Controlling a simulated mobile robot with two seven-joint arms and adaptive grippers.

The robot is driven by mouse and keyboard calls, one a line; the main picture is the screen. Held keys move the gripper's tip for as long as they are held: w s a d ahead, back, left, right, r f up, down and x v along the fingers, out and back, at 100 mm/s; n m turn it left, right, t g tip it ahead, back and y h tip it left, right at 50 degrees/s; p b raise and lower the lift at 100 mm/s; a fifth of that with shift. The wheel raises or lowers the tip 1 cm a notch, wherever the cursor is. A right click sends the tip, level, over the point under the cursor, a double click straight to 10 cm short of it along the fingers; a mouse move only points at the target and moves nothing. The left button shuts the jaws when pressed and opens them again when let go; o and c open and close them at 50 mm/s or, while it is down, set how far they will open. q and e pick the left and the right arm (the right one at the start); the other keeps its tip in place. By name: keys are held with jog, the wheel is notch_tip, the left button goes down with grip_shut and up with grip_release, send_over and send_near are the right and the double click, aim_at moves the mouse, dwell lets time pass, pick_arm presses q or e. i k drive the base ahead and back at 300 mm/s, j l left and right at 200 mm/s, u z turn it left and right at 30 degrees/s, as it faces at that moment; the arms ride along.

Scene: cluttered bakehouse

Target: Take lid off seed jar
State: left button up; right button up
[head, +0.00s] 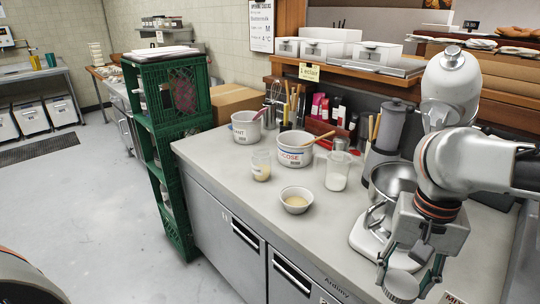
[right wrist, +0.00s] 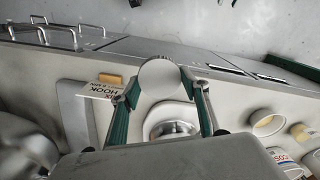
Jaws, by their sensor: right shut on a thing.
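My right gripper (head: 408,276) is low at the front right of the counter, in front of the stand mixer. It is shut on a pale round disc, which looks like a lid (head: 403,286). In the right wrist view the lid (right wrist: 160,79) sits between the two green-sided fingertips. A small clear jar with beige contents (head: 261,166), likely the seed jar, stands upright on the counter well to the left of the gripper. No lid can be made out on it. My left gripper is not in view.
A bowl of beige stuff (head: 296,200), a glucose tub (head: 294,150), another white tub (head: 246,128) and a clear jug (head: 338,170) stand near the jar. The mixer (head: 372,235) is beside my right gripper. The counter's front left (head: 215,160) is clear.

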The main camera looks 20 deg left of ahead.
aim_at(261, 158)
jog(key=i+j, duration=0.15)
jog(key=j, duration=0.3)
jog(key=i+j, duration=0.2)
jog(key=j, duration=0.25)
jog(key=i+j+z, duration=0.1)
jog(key=j, duration=0.35)
jog(key=i+j, duration=0.2)
jog(key=j, duration=0.25)
jog(key=i+j, duration=0.15)
jog(key=j, duration=0.3)
jog(key=i+j, duration=0.2)
jog(key=j, duration=0.25)
jog(key=i+j+z, duration=0.1)
jog(key=j, duration=0.35)
jog(key=i+j, duration=0.15)
jog(key=j, duration=0.35)
